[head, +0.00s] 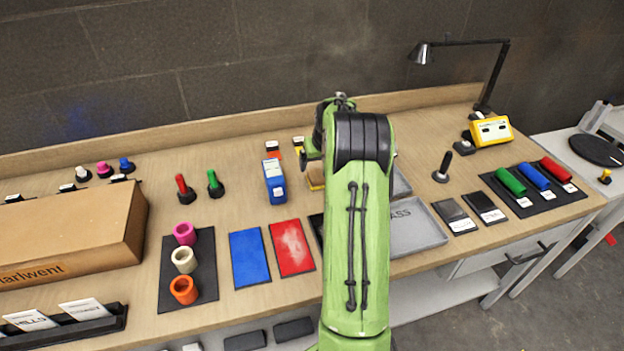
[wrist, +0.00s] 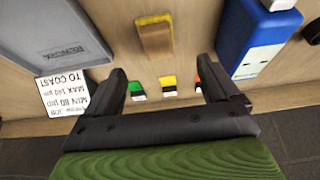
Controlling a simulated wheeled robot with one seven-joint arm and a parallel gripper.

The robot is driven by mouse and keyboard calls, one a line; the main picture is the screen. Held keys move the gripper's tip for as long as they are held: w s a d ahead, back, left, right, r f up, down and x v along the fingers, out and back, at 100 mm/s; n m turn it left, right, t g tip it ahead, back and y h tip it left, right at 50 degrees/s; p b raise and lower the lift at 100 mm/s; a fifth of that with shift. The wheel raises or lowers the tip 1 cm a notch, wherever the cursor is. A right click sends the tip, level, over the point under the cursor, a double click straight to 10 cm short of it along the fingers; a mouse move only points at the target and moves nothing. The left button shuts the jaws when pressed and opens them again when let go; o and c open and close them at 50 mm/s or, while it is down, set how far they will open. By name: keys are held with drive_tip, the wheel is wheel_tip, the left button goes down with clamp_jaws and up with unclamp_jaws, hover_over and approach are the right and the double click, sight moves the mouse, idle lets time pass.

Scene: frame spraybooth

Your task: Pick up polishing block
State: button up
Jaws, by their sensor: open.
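A blue bottle-like container (head: 275,182) stands just left of the block. A grey tray marked REWORK (wrist: 50,35) lies on the block's other side. Small green (wrist: 136,90), yellow and orange labelled items sit near the bench's back edge. Blue and red mats (head: 292,247) lie in front.

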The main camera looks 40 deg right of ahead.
sight(316, 174)
drive_tip(key=x, duration=0.9)
drive_tip(key=shift+d+f+b, duration=0.2)
drive_tip(key=shift+f+b, duration=0.05)
drive_tip(key=shift+b, duration=0.15)
drive_tip(key=shift+r, duration=0.1)
drive_tip(key=c, duration=1.2)
